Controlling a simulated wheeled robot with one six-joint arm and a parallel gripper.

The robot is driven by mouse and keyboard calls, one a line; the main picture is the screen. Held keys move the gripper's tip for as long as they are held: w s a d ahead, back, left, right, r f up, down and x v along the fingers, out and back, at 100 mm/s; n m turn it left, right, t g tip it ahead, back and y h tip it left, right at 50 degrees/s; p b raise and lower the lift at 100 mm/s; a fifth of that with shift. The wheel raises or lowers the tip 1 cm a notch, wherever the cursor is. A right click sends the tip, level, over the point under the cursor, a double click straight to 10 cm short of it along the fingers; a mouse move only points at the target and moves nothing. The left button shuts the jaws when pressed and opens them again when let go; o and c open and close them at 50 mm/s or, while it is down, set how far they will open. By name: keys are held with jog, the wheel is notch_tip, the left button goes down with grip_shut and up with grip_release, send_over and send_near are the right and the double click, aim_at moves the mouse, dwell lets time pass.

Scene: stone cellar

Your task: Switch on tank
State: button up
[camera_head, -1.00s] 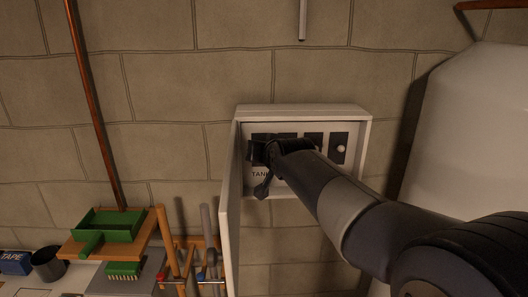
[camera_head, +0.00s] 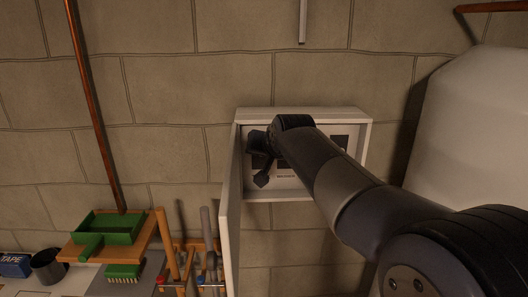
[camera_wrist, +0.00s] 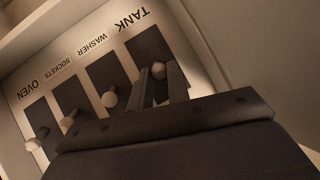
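A white wall box (camera_head: 300,113) stands open in the head view, its door (camera_head: 229,200) swung out at the left. In the wrist view its panel is upside down, with the TANK switch plate (camera_wrist: 149,49) at the right. The white tank knob (camera_wrist: 158,70) shows between the tips of my gripper (camera_wrist: 159,76). The two fingers are apart, with a visible gap around the knob; contact is unclear. In the head view my gripper (camera_head: 259,161) is inside the box, and my arm hides most of the switches.
The washer knob (camera_wrist: 109,99), sockets knob (camera_wrist: 67,122) and oven knob (camera_wrist: 33,144) sit alongside. The open door is close to my gripper's left. A large white tank (camera_head: 475,130) stands at the right. A green tray (camera_head: 108,227) and tools are lower left.

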jog(key=o, duration=0.4)
jog(key=shift+o, duration=0.2)
jog(key=b+v, duration=0.3)
jog(key=v, duration=0.7)
jog(key=shift+s+r, duration=0.2)
jog(key=shift+s, duration=0.15)
jog(key=p+x, duration=0.3)
jog(key=x, duration=0.8)
jog(key=shift+d, duration=0.1)
